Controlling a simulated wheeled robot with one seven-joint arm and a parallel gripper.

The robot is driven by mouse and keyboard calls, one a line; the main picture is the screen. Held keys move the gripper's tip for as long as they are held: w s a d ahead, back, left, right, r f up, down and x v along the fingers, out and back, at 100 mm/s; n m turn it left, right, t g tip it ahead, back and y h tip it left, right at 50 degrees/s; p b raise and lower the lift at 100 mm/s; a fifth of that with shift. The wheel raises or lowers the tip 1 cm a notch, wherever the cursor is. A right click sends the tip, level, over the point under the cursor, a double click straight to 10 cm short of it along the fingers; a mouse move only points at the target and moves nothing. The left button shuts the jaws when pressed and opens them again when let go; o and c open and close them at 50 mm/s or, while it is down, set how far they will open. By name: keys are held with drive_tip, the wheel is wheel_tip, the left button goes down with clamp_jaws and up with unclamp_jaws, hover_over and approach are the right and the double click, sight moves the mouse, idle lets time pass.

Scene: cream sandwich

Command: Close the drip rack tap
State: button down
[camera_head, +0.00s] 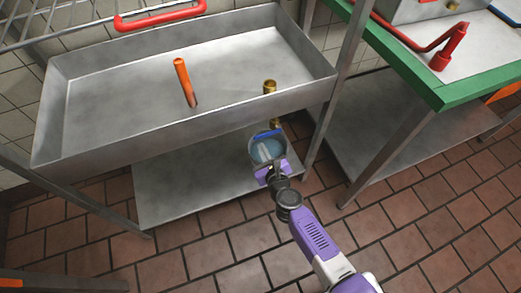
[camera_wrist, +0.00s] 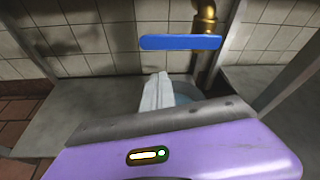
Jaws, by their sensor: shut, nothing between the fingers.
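The drip rack tap shows a brass pipe (camera_head: 275,123) under the front right of a steel tray, with a blue lever handle (camera_head: 265,134). In the wrist view the blue handle (camera_wrist: 180,42) lies level across the picture, left of and against the brass pipe (camera_wrist: 205,22). My gripper (camera_head: 265,153) is below the handle in the head view. In the wrist view my gripper (camera_wrist: 157,82) has its pale fingers together, just below the handle and apart from it in the picture. The depth gap is hard to tell.
The steel tray (camera_head: 120,88) holds an upright orange pipe (camera_head: 184,82) and a brass fitting (camera_head: 269,87). A round container with bluish contents (camera_head: 268,151) shows around my fingers. A green-edged table (camera_head: 465,88) stands right.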

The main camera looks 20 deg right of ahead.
drive_tip(key=p+v, duration=0.3)
drive_tip(key=v, duration=0.6)
drive_tip(key=shift+s+d, duration=0.35)
drive_tip(key=shift+s, duration=0.15)
drive_tip(key=shift+f, duration=0.1)
drive_tip(key=s+r+n+p, duration=0.5)
drive_tip(key=s+r+n, duration=1)
drive_tip(key=r+n, duration=0.2)
drive_tip(key=s+d+r+n+y+p, duration=0.1)
drive_tip(key=s+r+n+p, duration=0.4)
drive_tip(key=s+r+n, duration=1.1)
drive_tip(key=shift+s+r+n+t+p, duration=0.25)
drive_tip(key=shift+r+n, duration=0.35)
drive_tip(key=shift+r, duration=1)
